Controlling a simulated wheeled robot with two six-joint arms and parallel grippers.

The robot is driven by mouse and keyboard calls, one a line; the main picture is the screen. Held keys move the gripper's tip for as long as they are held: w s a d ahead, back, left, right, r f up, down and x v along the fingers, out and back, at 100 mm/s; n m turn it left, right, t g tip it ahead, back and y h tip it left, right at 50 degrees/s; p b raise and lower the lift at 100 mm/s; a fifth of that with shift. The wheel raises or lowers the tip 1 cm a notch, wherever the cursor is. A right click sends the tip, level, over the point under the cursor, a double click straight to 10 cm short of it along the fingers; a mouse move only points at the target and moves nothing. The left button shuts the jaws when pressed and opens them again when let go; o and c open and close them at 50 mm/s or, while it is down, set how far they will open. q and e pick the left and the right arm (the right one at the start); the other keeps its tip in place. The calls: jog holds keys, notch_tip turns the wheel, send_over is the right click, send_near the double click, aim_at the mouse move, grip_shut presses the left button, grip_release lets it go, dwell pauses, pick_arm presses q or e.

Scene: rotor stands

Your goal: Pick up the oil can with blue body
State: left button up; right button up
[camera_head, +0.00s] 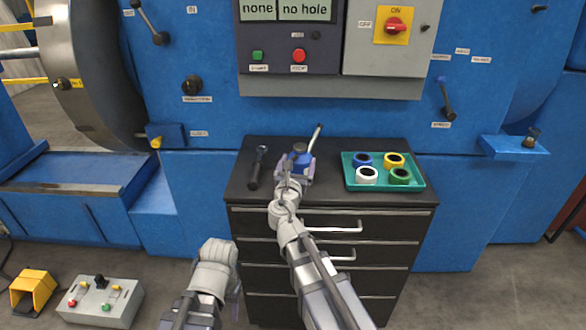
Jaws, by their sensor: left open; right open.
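The oil can (300,157) has a blue body and a thin grey spout slanting up to the right. It stands on the dark top of the drawer cabinet (330,153). My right gripper (295,173) is open at the can, with one finger at each side of the lower body. The wrist hides the can's lower front, and I cannot tell whether the fingers touch it. My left gripper (235,292) hangs low in front of the cabinet, mostly hidden by its own arm. It is open and far from the can.
A black-handled tool (254,176) lies left of the can. A green tray (349,181) at the right holds blue, yellow, white and green rings. The blue machine (200,120) rises behind. A grey control box (98,300) and yellow pedal (33,288) sit on the floor at left.

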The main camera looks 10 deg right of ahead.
aim_at(300, 152)
jog(key=shift+w+n, duration=0.25)
jog(key=shift+n, duration=0.15)
jog(key=shift+x, duration=3.85)
jog(key=shift+a, duration=0.15)
grip_shut()
